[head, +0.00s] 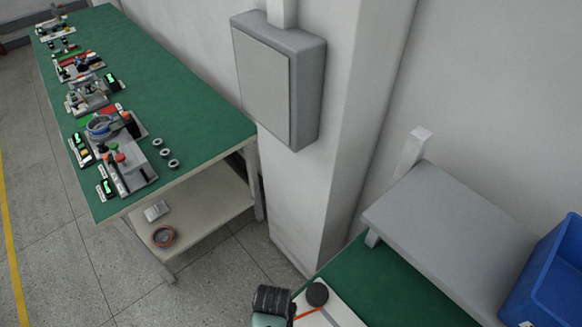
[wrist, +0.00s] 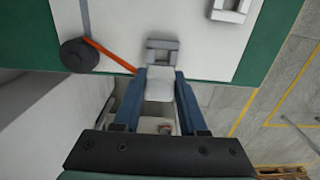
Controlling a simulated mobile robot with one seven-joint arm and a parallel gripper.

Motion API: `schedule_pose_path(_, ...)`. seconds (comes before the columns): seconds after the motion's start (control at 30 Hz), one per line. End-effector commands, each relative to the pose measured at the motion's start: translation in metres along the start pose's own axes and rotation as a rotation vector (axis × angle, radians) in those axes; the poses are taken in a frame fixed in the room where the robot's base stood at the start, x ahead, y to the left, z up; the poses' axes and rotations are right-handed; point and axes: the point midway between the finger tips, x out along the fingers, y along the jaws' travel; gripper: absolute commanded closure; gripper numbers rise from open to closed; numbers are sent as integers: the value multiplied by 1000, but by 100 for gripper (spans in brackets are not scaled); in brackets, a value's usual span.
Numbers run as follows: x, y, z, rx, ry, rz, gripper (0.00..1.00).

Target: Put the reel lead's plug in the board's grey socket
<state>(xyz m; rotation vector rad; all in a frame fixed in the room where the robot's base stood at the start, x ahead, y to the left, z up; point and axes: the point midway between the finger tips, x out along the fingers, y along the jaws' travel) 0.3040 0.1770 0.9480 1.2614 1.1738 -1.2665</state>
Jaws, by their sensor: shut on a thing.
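In the wrist view my gripper (wrist: 160,77) is shut on a pale plug (wrist: 159,86), between its two blue fingers. An orange lead (wrist: 110,58) runs from a round black reel (wrist: 79,55) to the left finger by the plug. A grey square socket (wrist: 152,45) with a hollow middle lies on the white board (wrist: 125,22), just beyond the plug. The plug overlaps its near edge in the picture; whether they touch I cannot tell. In the head view the reel (head: 317,293) and lead (head: 306,314) show at the bottom edge; the plug is hidden there.
A second grey square frame (wrist: 230,15) sits on the board at the upper right of the wrist view. Another green bench (head: 190,110) with several assemblies is at the left.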

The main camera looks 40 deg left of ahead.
Motion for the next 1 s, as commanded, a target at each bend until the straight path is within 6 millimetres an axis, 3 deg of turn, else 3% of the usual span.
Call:
schedule_pose_path(0.27,9,-10,4,4,0,0,100)
schedule_pose_path(0.7,55,-9,3,4,1,0,100)
schedule_pose_path(1.0,57,-9,4,4,0,0,100)
